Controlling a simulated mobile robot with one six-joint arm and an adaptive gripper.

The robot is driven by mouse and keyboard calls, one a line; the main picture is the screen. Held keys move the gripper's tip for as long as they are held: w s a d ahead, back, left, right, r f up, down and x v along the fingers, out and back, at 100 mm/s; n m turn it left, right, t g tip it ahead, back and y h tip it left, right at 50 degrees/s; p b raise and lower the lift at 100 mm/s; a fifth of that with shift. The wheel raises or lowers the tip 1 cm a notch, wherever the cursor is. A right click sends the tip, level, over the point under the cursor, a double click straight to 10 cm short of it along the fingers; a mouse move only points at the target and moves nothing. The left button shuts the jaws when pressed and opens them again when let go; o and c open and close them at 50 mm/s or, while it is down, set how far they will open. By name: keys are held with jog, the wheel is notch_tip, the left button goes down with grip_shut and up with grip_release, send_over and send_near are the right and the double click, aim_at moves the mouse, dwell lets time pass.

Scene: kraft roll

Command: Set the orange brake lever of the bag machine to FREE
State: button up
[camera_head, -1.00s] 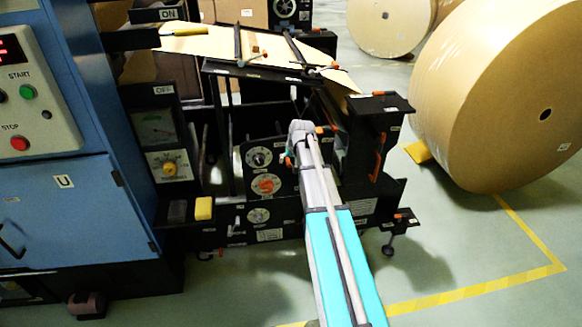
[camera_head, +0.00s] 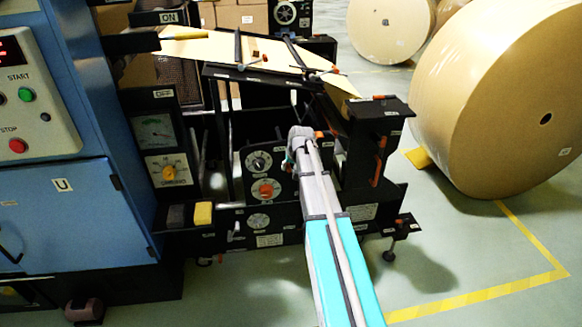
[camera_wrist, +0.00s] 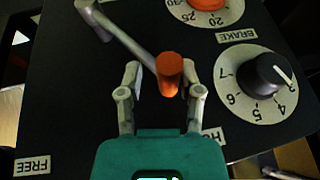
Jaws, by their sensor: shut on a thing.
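The brake lever shows in the wrist view as a grey rod (camera_wrist: 128,37) with an orange grip (camera_wrist: 169,70) at its end. The rod runs from a pivot at the upper left down to the grip. My gripper (camera_wrist: 162,82) is shut on the orange grip, one finger on each side. A FREE label (camera_wrist: 32,167) is at the lower left, away from the grip. Another label (camera_wrist: 213,134), starting with HO, is partly hidden behind the right finger, nearer the grip. In the head view my gripper (camera_head: 300,139) is at the machine's black panel, and hides the lever there.
A black numbered knob (camera_wrist: 267,74) is close to the right of my gripper, and an orange dial (camera_wrist: 207,4) is above, near a BRAKE label. The blue cabinet (camera_head: 62,210) stands left. A large kraft roll (camera_head: 500,95) and open floor lie right.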

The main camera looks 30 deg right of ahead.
jog(key=shift+a, duration=0.2)
grip_shut()
jog(key=shift+s+d+r+p, duration=0.3)
jog(key=shift+d+r+p, duration=0.1)
jog(key=shift+d, duration=0.35)
jog(key=o, duration=0.9)
grip_release()
jog(key=shift+r, duration=0.15)
jog(key=p+v, duration=1.4)
jog(key=v, duration=0.1)
jog(key=shift+s+r, duration=0.15)
jog(key=shift+r, duration=0.1)
